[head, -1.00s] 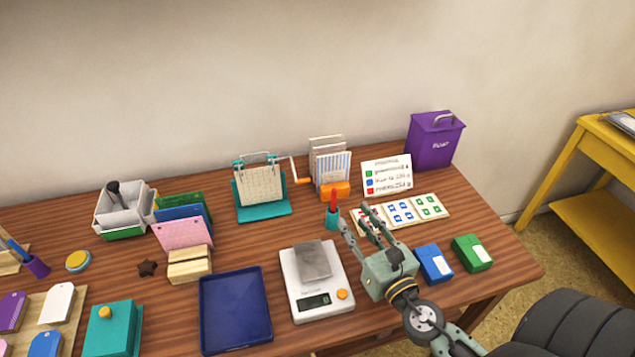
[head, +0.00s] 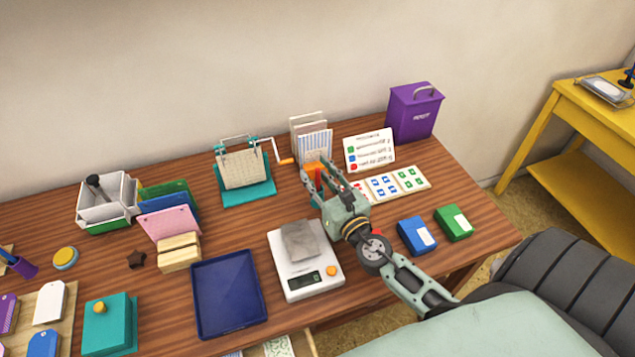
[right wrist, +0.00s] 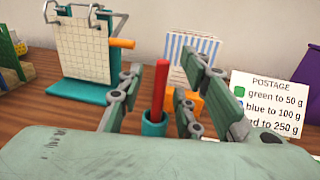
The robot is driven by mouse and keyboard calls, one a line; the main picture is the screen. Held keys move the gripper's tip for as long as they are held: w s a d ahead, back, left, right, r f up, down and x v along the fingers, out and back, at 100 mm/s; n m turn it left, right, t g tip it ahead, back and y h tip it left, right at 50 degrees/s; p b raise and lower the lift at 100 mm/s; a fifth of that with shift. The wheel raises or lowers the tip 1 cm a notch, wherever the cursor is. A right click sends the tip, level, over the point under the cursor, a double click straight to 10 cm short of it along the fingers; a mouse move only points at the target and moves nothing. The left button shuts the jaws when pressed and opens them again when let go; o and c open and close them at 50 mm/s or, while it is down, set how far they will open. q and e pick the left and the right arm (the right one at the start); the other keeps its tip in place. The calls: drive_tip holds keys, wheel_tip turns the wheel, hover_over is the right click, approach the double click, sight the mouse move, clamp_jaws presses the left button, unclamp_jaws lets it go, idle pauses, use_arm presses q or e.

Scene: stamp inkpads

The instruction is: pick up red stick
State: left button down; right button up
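The red stick (right wrist: 161,88) stands upright in a small teal cup (right wrist: 154,124) in the right wrist view. In the head view the red stick (head: 319,178) shows between the fingers of my right gripper (head: 321,172). My right gripper (right wrist: 165,85) is open, with one finger on each side of the stick and a visible gap on both sides. In the head view the cup is mostly hidden by the gripper. My left gripper is not in view.
Behind the stick stand an orange-based card holder (head: 312,140) and a postage sign (head: 370,150). A teal calendar stand (head: 245,175) is to the left. The scale (head: 322,258) and the blue inkpad (head: 416,235) lie in front. The blue tray (head: 228,295) is empty.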

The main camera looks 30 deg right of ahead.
drive_tip(key=shift+c, duration=0.3)
clamp_jaws()
drive_tip(key=shift+r, duration=0.1)
wheel_tip(320, 180, up, 10)
drive_tip(key=p, duration=0.7)
drive_tip(key=shift+p, duration=0.35)
